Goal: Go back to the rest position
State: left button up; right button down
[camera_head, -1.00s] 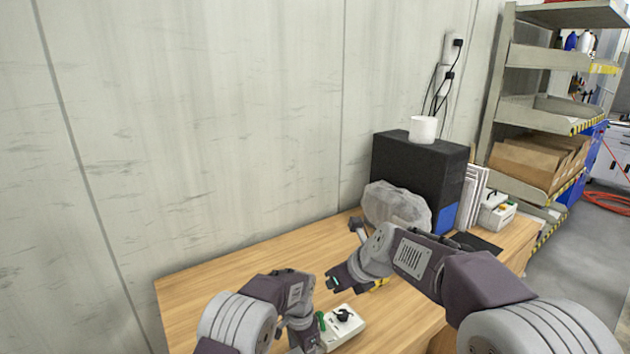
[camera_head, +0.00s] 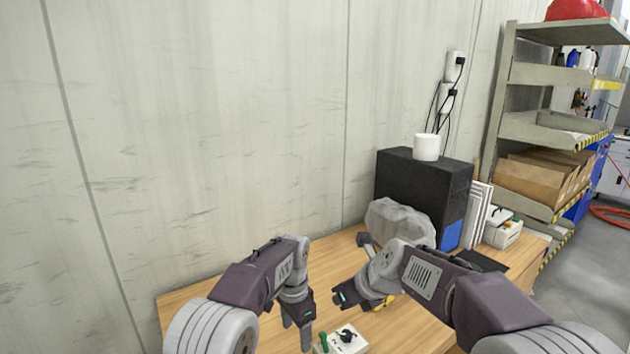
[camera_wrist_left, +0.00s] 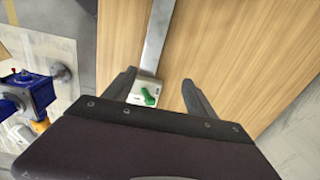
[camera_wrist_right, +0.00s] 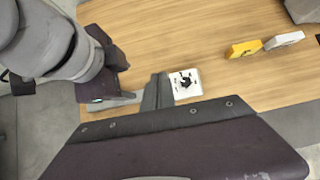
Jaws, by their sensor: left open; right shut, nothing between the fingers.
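My left gripper (camera_head: 297,335) is open and empty, pointing down above the table beside a small white control box (camera_head: 347,342) with a black knob and a green switch. In the left wrist view the left fingers (camera_wrist_left: 163,88) are spread, and the box's green switch (camera_wrist_left: 148,97) shows between them, below. My right gripper (camera_head: 350,297) reaches in from the right over the table; its fingertips are hard to make out in the head view. In the right wrist view its fingers (camera_wrist_right: 156,90) are shut and empty, beside the control box (camera_wrist_right: 187,85).
The wooden table (camera_head: 230,290) is against a concrete wall. A black case (camera_head: 405,185) with a white cup (camera_head: 426,147) stands at the back, a translucent bag (camera_head: 400,222) before it. A yellow object (camera_wrist_right: 245,49) lies on the table. Metal shelving (camera_head: 550,130) stands at the right.

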pick_arm(q)
jog(key=s+a+r+n+p, duration=0.3)
jog(key=s+a+r+p, duration=0.1)
jog(key=s+a+r, duration=0.5)
jog(key=s+a+f+n, duration=0.2)
jog(key=s+f+n, duration=0.2)
jog(key=s, duration=0.3)
jog(key=s+a+f+n+p, duration=0.1)
jog(key=s+a+f+n, duration=0.1)
jog(key=s+f+n, duration=0.2)
jog(key=s+f, duration=0.1)
jog(key=s, duration=0.2)
jog(key=shift+s+a+f+t, duration=0.15)
jog(key=shift+s+f+t, duration=0.15)
pick_arm(e)
jog(key=s+d+f+n+g+h, duration=0.1)
jog(key=s+d+f+n, duration=0.2)
jog(key=s+n, duration=0.5)
jog(key=s+d+f+n+g+h, duration=0.1)
jog(key=s+d+f+n+g, duration=0.1)
jog(key=s+d+f+n, duration=0.2)
jog(key=s+d+f+n+g+h, duration=0.2)
jog(key=s+d+f+n, duration=0.2)
jog(key=s+n, duration=0.7)
jog(key=n, duration=0.6)
jog(key=shift+s+d, duration=0.3)
